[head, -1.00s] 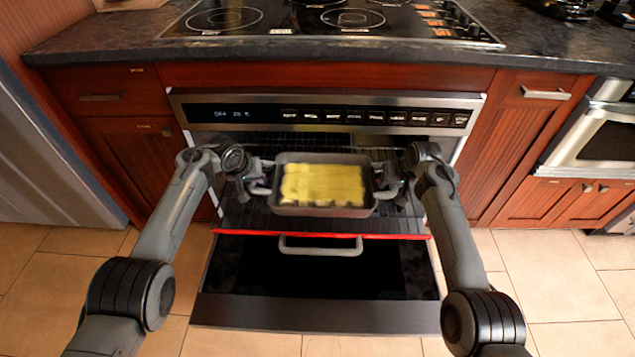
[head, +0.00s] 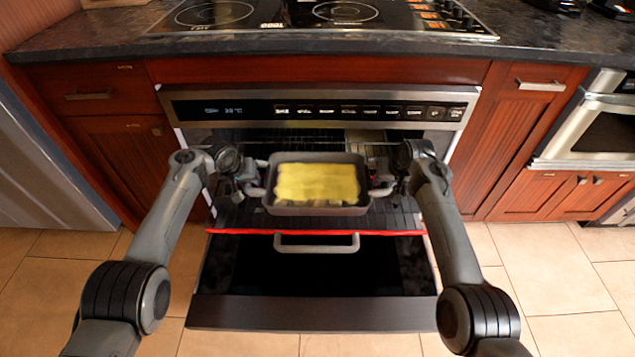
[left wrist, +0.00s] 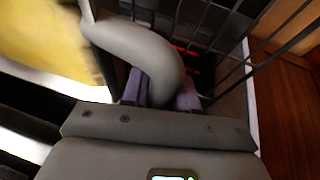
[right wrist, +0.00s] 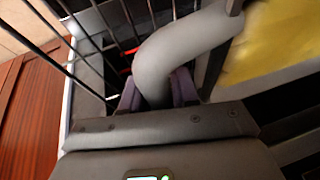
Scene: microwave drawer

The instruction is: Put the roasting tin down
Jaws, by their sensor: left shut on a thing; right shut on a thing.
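The grey roasting tin (head: 316,210) with yellow food (head: 317,184) in it is level in front of the open oven. It is over the pulled-out rack (head: 385,222); I cannot tell whether it touches the rack. My left gripper (head: 256,190) is shut on the tin's left handle, a thick grey loop (left wrist: 150,52) in the left wrist view. My right gripper (head: 382,187) is shut on the right handle, which shows in the right wrist view (right wrist: 180,45). The fingertips are partly hidden behind the handles.
A red strip (head: 230,231) edges the rack's front. The control panel (head: 330,109) and cooktop (head: 340,12) are above. Wooden cabinets (head: 110,150) flank the oven.

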